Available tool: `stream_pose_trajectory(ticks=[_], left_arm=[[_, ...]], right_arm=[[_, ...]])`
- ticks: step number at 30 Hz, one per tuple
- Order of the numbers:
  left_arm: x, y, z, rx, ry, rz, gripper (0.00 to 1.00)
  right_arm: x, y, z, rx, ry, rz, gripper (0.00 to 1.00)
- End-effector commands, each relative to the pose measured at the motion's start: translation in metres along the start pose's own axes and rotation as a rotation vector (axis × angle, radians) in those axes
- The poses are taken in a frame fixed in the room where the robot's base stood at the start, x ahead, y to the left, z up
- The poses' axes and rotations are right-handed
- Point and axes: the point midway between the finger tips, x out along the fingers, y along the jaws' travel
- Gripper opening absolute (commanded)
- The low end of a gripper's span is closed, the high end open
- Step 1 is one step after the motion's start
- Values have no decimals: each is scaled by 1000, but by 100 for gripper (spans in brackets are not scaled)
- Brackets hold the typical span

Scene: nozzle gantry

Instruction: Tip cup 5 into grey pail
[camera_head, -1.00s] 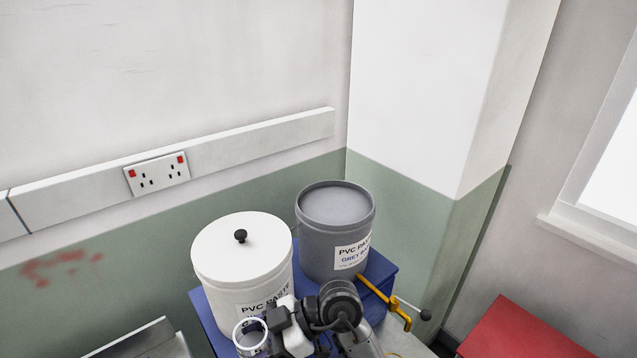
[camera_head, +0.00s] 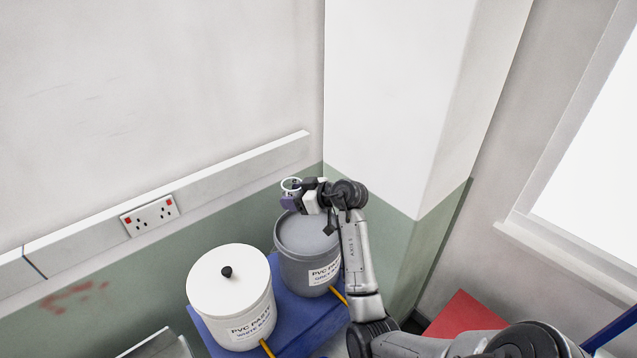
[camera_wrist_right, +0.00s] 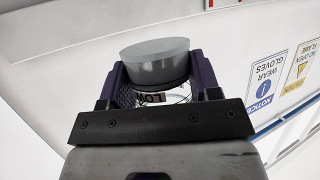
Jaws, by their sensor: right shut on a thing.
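The grey pail (camera_head: 296,268) stands open at the back of a blue stand, with a "PVC PASTE" label on its front. My right gripper (camera_head: 293,194) is shut on cup 5 (camera_head: 291,183), a small clear cup with a pale rim. It holds the cup above the pail's back left rim, apart from it. The cup looks roughly upright; its exact tilt is hard to tell. In the right wrist view, the cup (camera_wrist_right: 155,66) sits between both fingers, with a smooth grey round mass and part of a printed label showing. My left gripper is not in view.
A white lidded pail (camera_head: 232,290) stands on the blue stand (camera_head: 290,318), left of the grey pail. Yellow handles project at the stand's front. The wall and white trunking (camera_head: 240,178) are close behind. A red surface (camera_head: 462,318) lies at lower right.

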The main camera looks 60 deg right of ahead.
Motion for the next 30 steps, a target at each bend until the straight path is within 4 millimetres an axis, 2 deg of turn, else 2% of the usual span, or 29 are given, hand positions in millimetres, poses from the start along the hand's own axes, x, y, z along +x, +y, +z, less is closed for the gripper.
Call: stream_pose_trajectory(ticks=[1, 3, 6, 9, 16, 27, 30], left_arm=[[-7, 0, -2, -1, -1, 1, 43], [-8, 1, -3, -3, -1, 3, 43], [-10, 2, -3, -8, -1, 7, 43], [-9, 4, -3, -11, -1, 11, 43], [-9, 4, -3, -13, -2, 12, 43], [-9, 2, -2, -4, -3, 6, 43], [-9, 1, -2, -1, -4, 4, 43]], right_arm=[[-1, 19, 8, 26, -5, 48, 34], [-2, 42, 24, 47, -10, 111, 34], [-1, 65, 45, 70, -17, 180, 34], [-1, 80, 61, 83, -24, 227, 34], [1, 97, 78, 98, -28, 274, 34], [12, 97, 105, 99, -29, 272, 34], [6, 107, 100, -133, -66, 362, 34]])
